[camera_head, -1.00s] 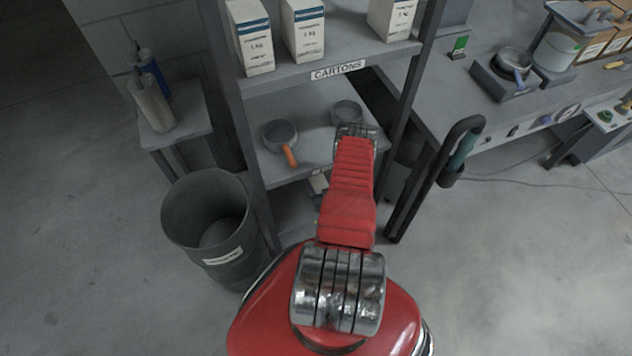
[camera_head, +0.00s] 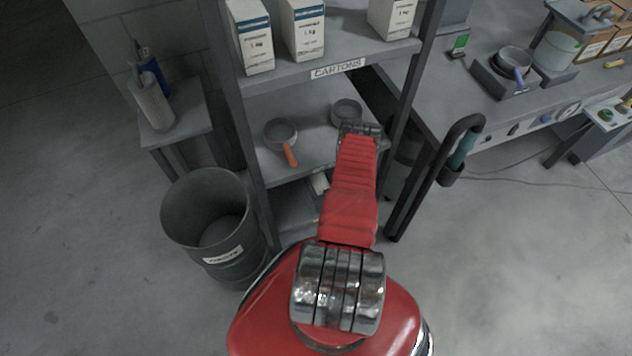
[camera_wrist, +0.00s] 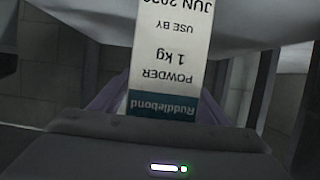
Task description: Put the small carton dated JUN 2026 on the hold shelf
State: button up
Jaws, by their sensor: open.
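In the wrist view a white carton (camera_wrist: 168,58) with a teal band is close in front of me, upside down in the picture. Below that shelf a small pale thing (camera_head: 320,183) shows beside my arm. I cannot read a hold label.
Three blue-banded cartons (camera_head: 303,30) stand on the shelf labelled CARTONS (camera_head: 338,69). Two pans, one with an orange handle (camera_head: 290,155), sit on the middle shelf. A grey bin (camera_head: 208,225) stands left of the rack, and a black post (camera_head: 428,180) stands right.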

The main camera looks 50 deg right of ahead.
jog(key=v, duration=1)
jog(key=shift+s+r, duration=0.2)
jog(key=shift+s, duration=0.05)
jog(key=shift+s+a, duration=0.15)
dwell(0.4)
